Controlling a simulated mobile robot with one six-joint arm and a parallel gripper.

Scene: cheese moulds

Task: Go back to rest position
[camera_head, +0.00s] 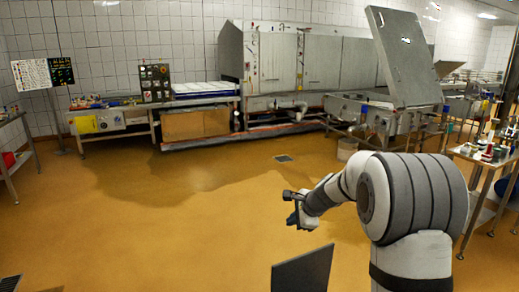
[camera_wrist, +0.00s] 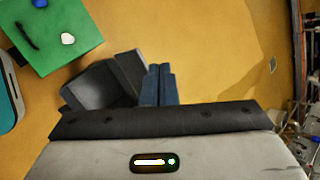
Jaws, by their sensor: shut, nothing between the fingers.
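My gripper (camera_head: 292,208) shows in the head view at the end of my arm, over the open yellow-brown floor. It points to the left and holds nothing. In the wrist view my gripper (camera_wrist: 159,68) has its two blue-grey fingers side by side, closed together with nothing between them. No cheese mould is recognisable near it.
In the wrist view a green surface (camera_wrist: 65,50) bears small white, blue and black items. Work tables (camera_head: 205,97) and a tilted steel panel (camera_head: 405,60) stand at the back. A side table (camera_head: 480,160) stands right. The middle floor is clear around a drain (camera_head: 284,158).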

